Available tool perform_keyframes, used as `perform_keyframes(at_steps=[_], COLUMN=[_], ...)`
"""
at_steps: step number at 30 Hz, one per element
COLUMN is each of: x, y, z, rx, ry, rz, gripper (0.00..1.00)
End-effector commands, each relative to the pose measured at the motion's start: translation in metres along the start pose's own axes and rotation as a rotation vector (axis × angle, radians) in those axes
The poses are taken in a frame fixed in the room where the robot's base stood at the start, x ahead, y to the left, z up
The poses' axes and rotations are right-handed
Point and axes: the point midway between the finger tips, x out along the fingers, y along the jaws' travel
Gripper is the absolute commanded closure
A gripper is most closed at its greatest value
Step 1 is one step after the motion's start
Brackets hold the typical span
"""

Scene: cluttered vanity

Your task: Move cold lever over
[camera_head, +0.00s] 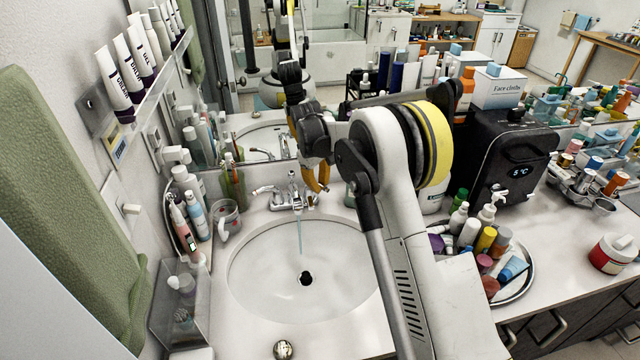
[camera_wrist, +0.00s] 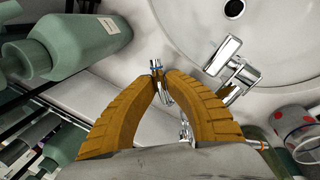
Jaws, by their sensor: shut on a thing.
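The chrome tap (camera_head: 290,197) stands behind the white sink basin (camera_head: 250,262), with a thin bluish stream of water (camera_head: 299,238) falling from its spout. Its left lever (camera_head: 264,190) is clear of my gripper. My gripper (camera_head: 322,186) reaches down at the tap's right side. In the wrist view, the orange fingers of my gripper (camera_wrist: 160,78) close on the cold lever (camera_wrist: 157,68), a small chrome piece with a blue mark between the tips. Another chrome part of the tap (camera_wrist: 228,65) shows to the right of the fingers. The fingers hide much of the cold lever.
A red-dotted glass (camera_wrist: 302,130) is at the right of the wrist view, and a green bottle (camera_wrist: 85,42) is close to the left finger. A round tray (camera_head: 518,286) of bottles and a black mini fridge (camera_head: 495,150) stand right. The basin is empty.

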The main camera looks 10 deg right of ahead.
Motion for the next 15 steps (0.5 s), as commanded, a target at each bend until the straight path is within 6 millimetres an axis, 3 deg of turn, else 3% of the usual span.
perform_keyframes(at_steps=[10,11,13,15], x=[0.0012,0.0012,0.0011,0.0009], y=[-0.0008,-0.0008,-0.0007,-0.0006], z=[0.0008,0.0008,0.0007,0.0006], rx=[0.003,0.003,0.003,0.003], ry=[-0.003,-0.003,-0.002,-0.002], rz=[-0.002,-0.002,-0.002,-0.001], gripper=[1.0,0.83,0.62,0.62])
